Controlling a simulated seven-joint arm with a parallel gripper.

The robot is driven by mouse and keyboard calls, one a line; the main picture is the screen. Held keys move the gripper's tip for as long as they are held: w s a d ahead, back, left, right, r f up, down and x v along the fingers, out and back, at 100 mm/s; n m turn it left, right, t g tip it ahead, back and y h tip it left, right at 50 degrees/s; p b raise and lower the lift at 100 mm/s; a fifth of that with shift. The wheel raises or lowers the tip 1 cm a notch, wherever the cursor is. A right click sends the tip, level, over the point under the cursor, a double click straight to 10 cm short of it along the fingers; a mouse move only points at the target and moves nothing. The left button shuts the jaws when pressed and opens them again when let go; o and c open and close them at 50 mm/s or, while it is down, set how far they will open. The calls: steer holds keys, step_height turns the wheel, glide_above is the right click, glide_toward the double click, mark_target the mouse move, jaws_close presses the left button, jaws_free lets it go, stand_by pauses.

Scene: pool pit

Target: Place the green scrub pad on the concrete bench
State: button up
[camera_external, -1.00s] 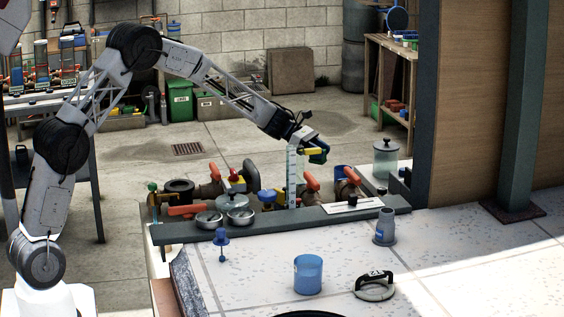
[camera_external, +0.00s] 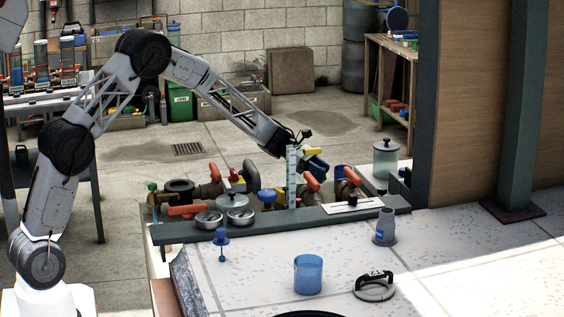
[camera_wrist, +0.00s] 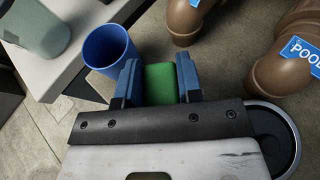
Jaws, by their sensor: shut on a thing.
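The green scrub pad (camera_wrist: 160,82) shows in the wrist view between the two blue fingers of my gripper (camera_wrist: 158,80), which is shut on it. In the external view my gripper (camera_external: 316,165) is low behind the pipes and valves, and its fingertips and the pad are hidden there. A pale slab (camera_wrist: 80,20), which may be the concrete bench, fills the upper left of the wrist view. It also shows in the external view (camera_external: 374,180), right of my gripper. The pad is apart from it, to its right in the wrist view.
A blue cup (camera_wrist: 108,48) stands close left of my gripper, beside the slab. A lidded glass jar (camera_external: 385,158) stands on the slab. Brown pipes (camera_wrist: 268,75) lie at right in the wrist view. Red-handled valves (camera_external: 312,180) and a grey ledge (camera_external: 290,223) are in front.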

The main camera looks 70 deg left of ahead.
steer(key=shift+f, duration=1.65)
steer(key=shift+f, duration=0.1)
steer(key=o, duration=0.9)
steer(key=shift+r, duration=0.2)
steer(key=v, duration=1.2)
steer(key=shift+d, duration=0.1)
